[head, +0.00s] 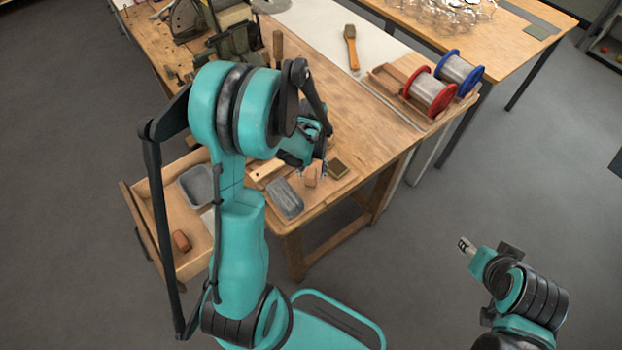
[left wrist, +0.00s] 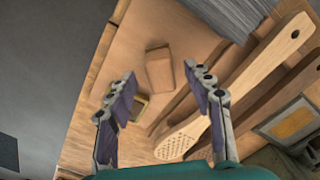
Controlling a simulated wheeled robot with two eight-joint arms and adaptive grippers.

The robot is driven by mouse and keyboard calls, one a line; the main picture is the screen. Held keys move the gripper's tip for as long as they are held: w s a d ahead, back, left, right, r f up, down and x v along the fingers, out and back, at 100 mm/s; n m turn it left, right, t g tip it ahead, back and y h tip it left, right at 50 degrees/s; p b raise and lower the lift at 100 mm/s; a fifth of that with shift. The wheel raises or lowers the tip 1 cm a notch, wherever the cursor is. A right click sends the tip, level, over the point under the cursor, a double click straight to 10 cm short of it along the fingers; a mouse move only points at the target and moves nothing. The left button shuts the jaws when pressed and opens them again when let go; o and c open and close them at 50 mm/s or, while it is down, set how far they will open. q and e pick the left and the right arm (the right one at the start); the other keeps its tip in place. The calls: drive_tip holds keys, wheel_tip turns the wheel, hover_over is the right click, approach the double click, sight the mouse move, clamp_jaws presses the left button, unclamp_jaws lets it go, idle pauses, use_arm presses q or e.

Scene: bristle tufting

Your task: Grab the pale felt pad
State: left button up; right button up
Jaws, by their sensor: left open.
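No piece is plainly a pale felt pad. A small tan block (head: 312,174) lies near the workbench's front corner and may be it; in the left wrist view the block (left wrist: 159,68) is ahead, between the fingertips. A small olive square pad with a darker edge (head: 337,168) lies beside it; in the left wrist view this pad (left wrist: 141,104) is partly hidden behind the left-hand finger. My left gripper (left wrist: 160,82) is open and empty above the bench, pointing at these pieces. My right gripper (head: 466,246) is away from the bench over the floor; its jaws are too small to judge.
A grey block (head: 284,197) lies close to the tan block. A perforated wooden paddle (left wrist: 230,100) lies to the right in the left wrist view. An open drawer (head: 188,262) juts out at left. Red and blue wire spools (head: 432,92) and a brush (head: 351,47) lie further back.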

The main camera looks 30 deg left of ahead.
use_arm(q)
wheel_tip(320, 180, down, 3)
drive_tip(key=shift+r, duration=0.15)
clamp_jaws()
drive_tip(key=shift+r, duration=0.15)
